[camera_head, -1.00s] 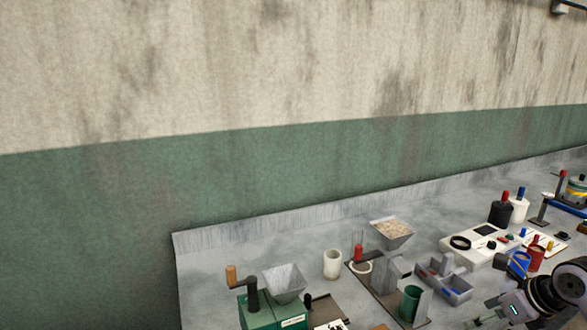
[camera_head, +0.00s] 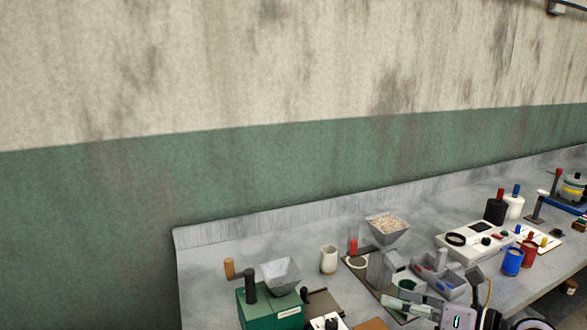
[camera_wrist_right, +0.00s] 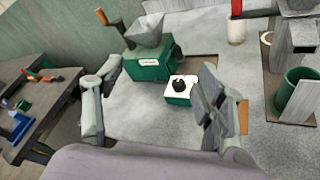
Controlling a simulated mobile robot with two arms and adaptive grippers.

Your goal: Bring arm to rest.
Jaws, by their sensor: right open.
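My right gripper (camera_head: 400,298) is in the lower right of the head view, over the front part of the bench and partly covering the green cup (camera_head: 405,286). In the right wrist view its two fingers (camera_wrist_right: 155,105) stand wide apart with nothing held between them. Beyond them are a green grinder (camera_wrist_right: 150,65) with a grey hopper and crank, and a small white-and-green box with a black knob (camera_wrist_right: 181,88). My left gripper does not show.
The grey bench (camera_head: 215,262) is crowded: a hopper of grain (camera_head: 386,226), a white cup (camera_head: 328,259), a grey divided tray (camera_head: 440,278), a white device (camera_head: 470,235), and blue (camera_head: 512,262) and red cups (camera_head: 530,248). A wall stands behind. The bench's far left is clear.

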